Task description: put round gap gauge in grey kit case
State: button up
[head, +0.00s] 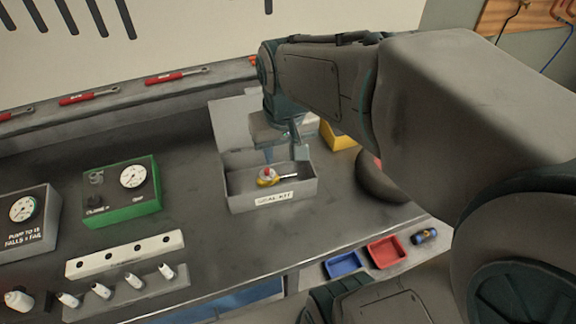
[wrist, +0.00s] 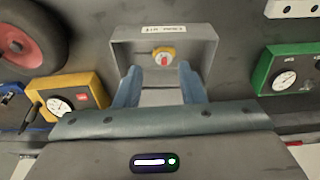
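The grey kit case (head: 240,203) stands open on the bench in the head view, with a white label on its front wall and its lid raised behind. It also shows in the wrist view (wrist: 206,50). The round gap gauge (head: 267,179), yellow with a red part, lies inside the case near the labelled wall. It also shows in the wrist view (wrist: 163,54). My gripper (wrist: 160,74) is over the case with its fingers spread apart and nothing between them. The gauge is beyond the fingertips, apart from them. My arm hides part of the case's back.
A green gauge box (head: 122,212) stands left of the case, and a yellow box (head: 338,136) is behind it to the right. A dark round wheel (head: 382,184) is close on the right. Blue (head: 342,264) and red (head: 386,252) trays are at the front. Bare bench lies between the green box and case.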

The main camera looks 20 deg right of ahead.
jog(key=s+f+t, duration=0.1)
jog(key=s, duration=0.6)
jog(key=shift+f, duration=0.2)
dwell(0.9)
